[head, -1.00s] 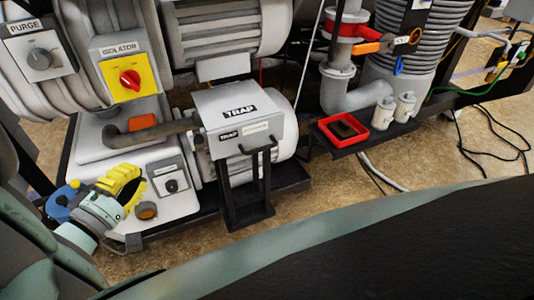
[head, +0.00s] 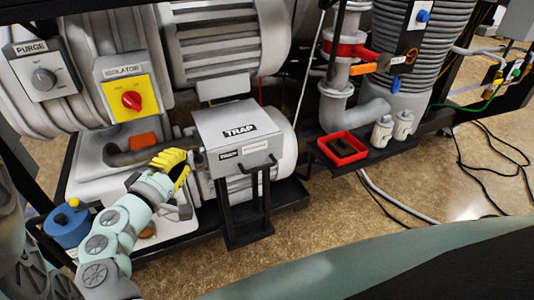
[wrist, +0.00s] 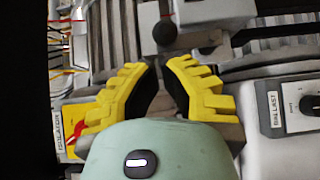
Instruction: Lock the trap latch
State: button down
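The trap (head: 240,135) is a light grey box labelled TRAP, in the middle of the head view. A dark round knob on a short stem (wrist: 165,32), seemingly the trap latch's handle, shows at the top of the wrist view against a pale block. My gripper (head: 180,166), with yellow fingers, is just left of the trap box. In the wrist view its fingertips (wrist: 161,64) point at the knob, with a narrow empty gap between them. The knob is beyond the tips, not between them. The latch's state cannot be made out.
A thick brown pipe (head: 145,154) runs to the box's left side, behind my gripper. A black handle frame (head: 244,205) stands at its front. The isolator switch (head: 131,100) and purge knob (head: 44,78) are upper left. A blue can (head: 68,226) is lower left.

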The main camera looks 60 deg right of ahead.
jog(key=shift+s+d, duration=0.25)
jog(key=shift+d, duration=0.15)
jog(key=shift+r, duration=0.15)
jog(key=shift+d+m+p, duration=0.15)
jog(key=shift+m+p, duration=0.15)
jog(key=shift+p, duration=0.3)
